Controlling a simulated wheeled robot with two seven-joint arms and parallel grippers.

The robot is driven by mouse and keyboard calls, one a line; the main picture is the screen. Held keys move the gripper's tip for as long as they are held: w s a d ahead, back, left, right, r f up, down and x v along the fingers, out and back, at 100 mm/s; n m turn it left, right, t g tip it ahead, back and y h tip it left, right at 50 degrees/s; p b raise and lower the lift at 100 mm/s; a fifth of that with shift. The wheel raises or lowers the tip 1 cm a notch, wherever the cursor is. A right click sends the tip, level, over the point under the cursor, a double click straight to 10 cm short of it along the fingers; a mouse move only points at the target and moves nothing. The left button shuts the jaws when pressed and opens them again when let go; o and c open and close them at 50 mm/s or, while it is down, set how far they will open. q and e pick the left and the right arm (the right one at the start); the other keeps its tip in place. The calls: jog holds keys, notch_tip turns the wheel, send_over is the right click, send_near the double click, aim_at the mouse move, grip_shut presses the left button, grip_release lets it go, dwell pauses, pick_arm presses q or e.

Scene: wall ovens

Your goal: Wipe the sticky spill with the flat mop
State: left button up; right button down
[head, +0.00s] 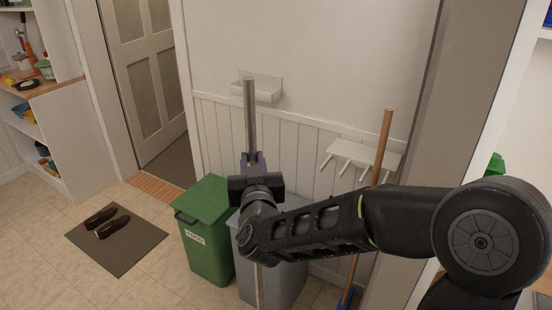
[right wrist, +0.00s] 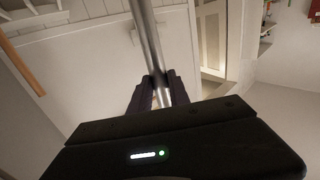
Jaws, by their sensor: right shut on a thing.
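My right gripper (head: 252,162) is shut on a grey metal pole (head: 250,115), which looks like the flat mop's handle. The pole stands about upright in the fingers, its top end above them. In the right wrist view the fingers (right wrist: 158,90) close on both sides of the pole (right wrist: 147,40). A thin pale length shows below my wrist in front of the grey bin; I cannot tell if it is the same pole. The mop's head is hidden or out of frame. I see no sticky spill in these views. My left gripper is not in view.
A green lidded bin (head: 205,235) and a grey bin (head: 288,285) stand below my right arm. A wooden-handled broom (head: 385,145) leans by a white peg rack (head: 360,155). A dark mat (head: 117,240) with shoes lies left. Tiled floor (head: 45,285) is clear at front left.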

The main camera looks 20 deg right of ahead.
pick_arm(q)
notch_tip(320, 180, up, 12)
jog(key=p, duration=1.1)
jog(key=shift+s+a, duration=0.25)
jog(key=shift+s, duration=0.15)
pick_arm(e)
jog(key=a+f+n+y, duration=0.3)
jog(key=f+y, duration=0.2)
jog(key=shift+w+a+f+n+t, duration=0.25)
jog(key=shift+w+a+n+t, duration=0.1)
jog(key=shift+w+t, duration=0.1)
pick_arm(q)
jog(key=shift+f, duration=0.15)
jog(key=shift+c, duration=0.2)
